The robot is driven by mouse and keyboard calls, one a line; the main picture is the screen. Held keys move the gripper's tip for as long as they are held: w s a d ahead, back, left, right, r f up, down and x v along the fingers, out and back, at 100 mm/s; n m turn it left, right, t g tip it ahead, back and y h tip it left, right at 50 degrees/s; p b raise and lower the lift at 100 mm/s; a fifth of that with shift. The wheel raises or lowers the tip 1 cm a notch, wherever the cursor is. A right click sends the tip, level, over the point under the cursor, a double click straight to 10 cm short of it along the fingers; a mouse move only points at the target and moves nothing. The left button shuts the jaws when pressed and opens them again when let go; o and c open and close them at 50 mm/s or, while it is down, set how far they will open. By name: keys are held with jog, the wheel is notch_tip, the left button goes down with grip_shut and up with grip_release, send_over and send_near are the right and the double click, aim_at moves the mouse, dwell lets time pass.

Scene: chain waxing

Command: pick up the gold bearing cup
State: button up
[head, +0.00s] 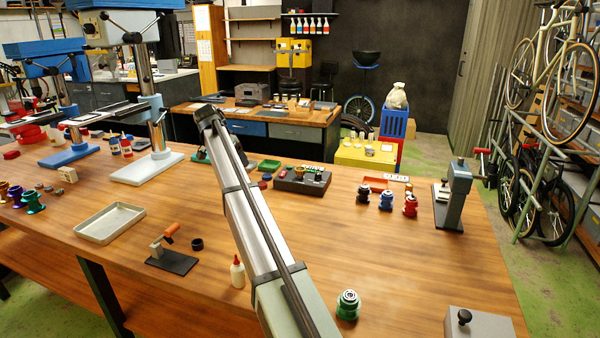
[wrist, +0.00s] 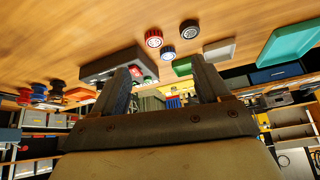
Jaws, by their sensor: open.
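In the head view my arm crosses the middle of the bench and hides most or all of the gripper. The gripper is well to the right of the gold cup, apart from it.
A blue press (head: 150,150) stands behind. Black, blue and red cups (head: 410,206) stand right; another green cup (head: 347,306) is in front.

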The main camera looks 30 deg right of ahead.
aim_at(301, 168)
jog(key=s+d+r+m+g+y, duration=0.1)
jog(key=s+d+r+m, duration=0.15)
jog(key=d, duration=0.65)
jog(key=s+d+r+m+g, duration=0.1)
jog(key=d+r, duration=0.2)
jog(key=d, duration=0.7)
jog(key=shift+n, duration=0.25)
jog(key=x, duration=1.4)
jog(key=shift+d, duration=0.15)
jog(key=c, duration=1.2)
jog(key=shift+c, duration=0.2)
jog(key=shift+r, duration=0.15)
